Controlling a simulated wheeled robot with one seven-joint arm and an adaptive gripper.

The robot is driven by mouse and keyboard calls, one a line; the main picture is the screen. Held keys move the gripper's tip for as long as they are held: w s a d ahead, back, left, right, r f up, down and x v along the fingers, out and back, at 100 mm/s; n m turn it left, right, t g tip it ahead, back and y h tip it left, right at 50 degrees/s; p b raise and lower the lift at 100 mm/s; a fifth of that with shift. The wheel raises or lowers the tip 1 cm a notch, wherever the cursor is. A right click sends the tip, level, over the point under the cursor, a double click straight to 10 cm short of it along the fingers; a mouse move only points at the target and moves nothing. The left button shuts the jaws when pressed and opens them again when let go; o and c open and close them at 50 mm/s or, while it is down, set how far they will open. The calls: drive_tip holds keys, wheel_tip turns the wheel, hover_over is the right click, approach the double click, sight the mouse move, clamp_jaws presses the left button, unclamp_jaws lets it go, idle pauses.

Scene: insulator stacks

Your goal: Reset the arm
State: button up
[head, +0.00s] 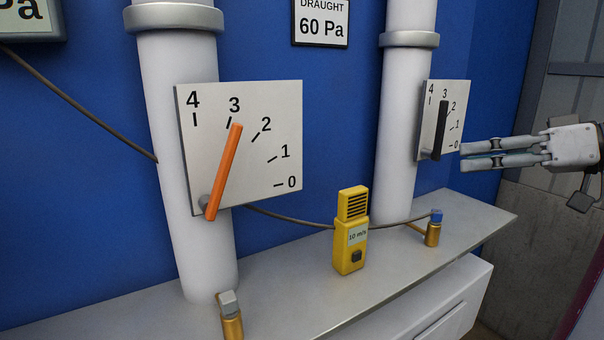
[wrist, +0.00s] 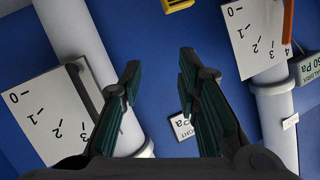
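My gripper (head: 470,155) is at the right of the head view, pointing left, close to the right-hand scale plate (head: 459,125) with the black lever (head: 441,130). Its two fingers also show in the wrist view (wrist: 160,78), apart with nothing between them. It looks open and empty. The black lever points up near the 3 mark, and it shows in the wrist view (wrist: 83,88) left of the fingers. The orange lever (head: 224,170) on the larger left-hand plate (head: 286,110) points just right of the 3 mark. I cannot tell from the head view how far my fingers are from the black lever.
A grey shelf (head: 290,285) runs below the white pipes (head: 185,250). A 60 Pa draught sign (head: 321,22) hangs on the blue wall.

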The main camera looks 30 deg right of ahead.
drive_tip(key=w+a+f+g+y, duration=0.1)
drive_tip(key=a+f+g, duration=0.2)
drive_tip(key=a, duration=0.5)
drive_tip(key=w+a+f+g, duration=0.15)
drive_tip(key=a+g, duration=0.25)
drive_tip(key=a, duration=0.5)
drive_tip(key=s+a+f+g+h+p, duration=0.2)
drive_tip(key=s+a+f+h, duration=0.4)
drive_tip(key=s+a+f, duration=0.2)
drive_tip(key=shift+s+a+h+p, duration=0.4)
drive_tip(key=shift+s+a, duration=0.3)
drive_tip(key=shift+a, duration=0.7)
